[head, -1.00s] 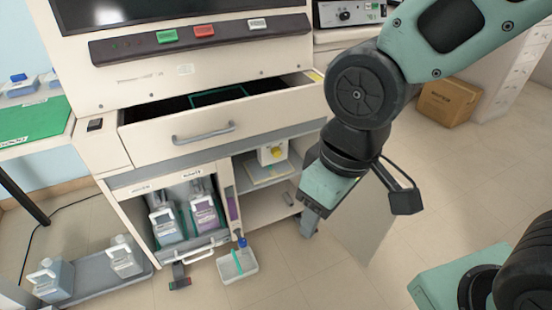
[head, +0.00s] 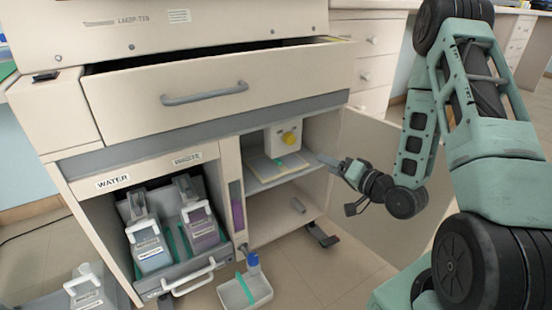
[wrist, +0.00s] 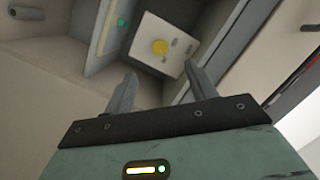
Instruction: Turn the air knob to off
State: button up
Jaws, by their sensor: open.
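The yellow air knob (head: 289,138) is on the front of a small white box (head: 270,146) inside the open right compartment of the machine's lower cabinet. In the wrist view the knob (wrist: 160,47) shows beyond the fingers, above the gap between them. My gripper (head: 322,158) is at the right side of the compartment opening, right of the knob and apart from it. Its two fingers (wrist: 155,85) are spread and hold nothing. I cannot read the knob's setting or any marking near it.
The open cabinet door (head: 375,180) stands behind my arm at the right. A shelf (head: 268,178) carries the white box. A partly open drawer (head: 215,105) juts out above. Bottles (head: 148,245) stand in the left compartment, and a white tray (head: 245,290) lies in front.

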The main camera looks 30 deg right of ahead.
jog(key=d+f+m+t+h, duration=0.1)
jog(key=d+f+m, duration=0.1)
jog(key=b, duration=0.6)
send_near(292, 140)
jog(key=shift+t, duration=0.3)
jog(key=w, duration=0.5)
jog(key=w+a, duration=0.1)
jog(key=w, duration=0.2)
jog(key=shift+w+f, duration=0.1)
jog(key=shift+f, duration=0.3)
jog(key=c, duration=1)
